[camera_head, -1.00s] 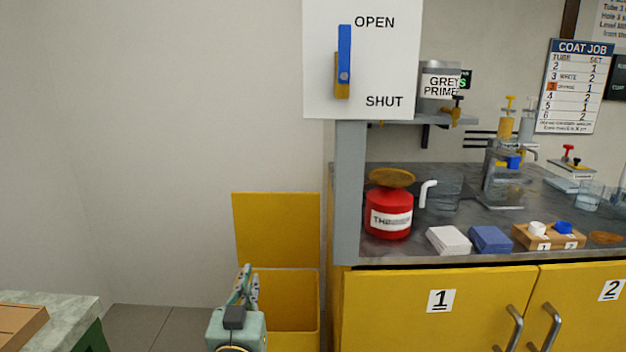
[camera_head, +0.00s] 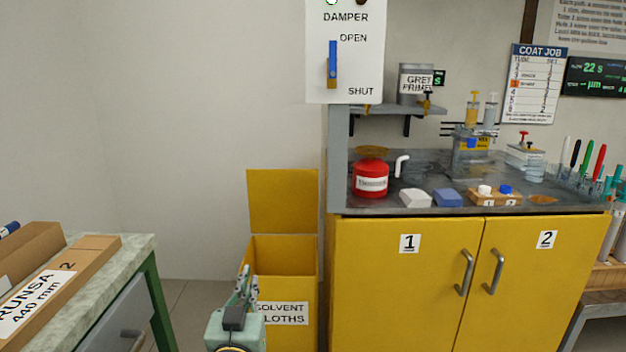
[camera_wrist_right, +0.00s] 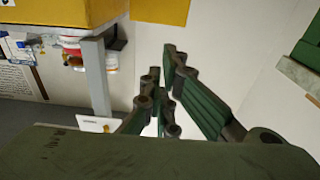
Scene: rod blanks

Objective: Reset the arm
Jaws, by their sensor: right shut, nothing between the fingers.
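My right gripper (camera_head: 246,285) is at the bottom middle of the head view, fingers pointing up. It is shut with nothing in it. It shows in front of the left side of the yellow solvent cloths bin (camera_head: 282,255), apart from or touching I cannot tell. In the right wrist view its dark green fingers (camera_wrist_right: 168,85) rise from the lower middle. My left gripper is not in view.
A yellow cabinet (camera_head: 385,285) with a grey worktop stands right, holding a red tin (camera_head: 370,180) and several tools. A damper panel (camera_head: 358,75) hangs above, its blue lever upright. A bench (camera_head: 145,255) with cardboard boxes (camera_head: 75,280) stands left. Floor shows between bench and bin.

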